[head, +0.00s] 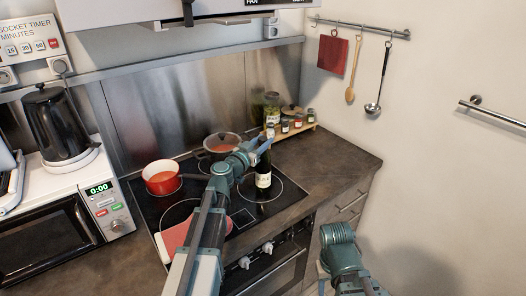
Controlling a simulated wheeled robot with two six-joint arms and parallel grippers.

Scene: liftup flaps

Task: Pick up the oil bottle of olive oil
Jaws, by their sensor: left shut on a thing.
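The olive oil bottle (263,182) is dark with a pale label and stands upright, at the right side of the black cooktop. My left gripper (264,147) is at the bottle's neck, with its blue-grey fingers shut on it. The gripper hides part of the neck. I cannot tell whether the bottle's base touches the surface. My right arm (341,257) shows at the lower right, but its jaws are not visible.
Several small jars on a wooden rack (292,132) and a tall jar (271,107) stand behind the bottle. The counter (330,165) to the right is clear.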

